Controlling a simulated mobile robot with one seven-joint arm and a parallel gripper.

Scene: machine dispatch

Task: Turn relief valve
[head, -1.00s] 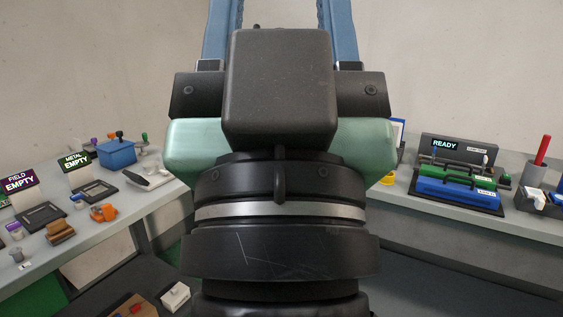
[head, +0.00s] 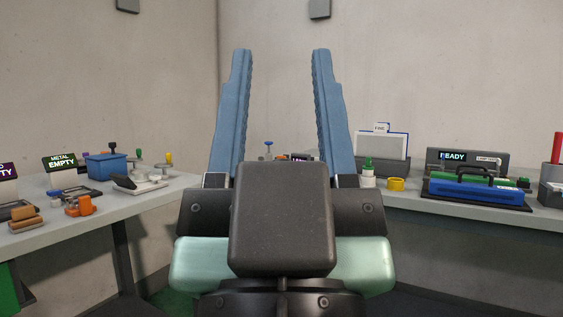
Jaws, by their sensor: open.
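My gripper (head: 281,55) points up and away in the middle of the head view. Its two blue ribbed fingers stand wide apart with nothing between them. A small blue-topped fitting (head: 268,152) shows beyond and between the fingers, low down near the counter; its base is hidden behind my gripper. Knob-topped fittings stand on the left table: one black-topped (head: 112,148) and one yellow-topped (head: 168,159). I cannot tell for sure which of these is the relief valve. My gripper touches none of them.
The left table (head: 150,199) also holds a blue box (head: 106,167) and an orange part (head: 80,206). The right counter (head: 440,212) holds a READY station with a blue handled block (head: 476,189), a yellow ring (head: 396,184) and a green-topped bottle (head: 368,169). A wall corner stands behind.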

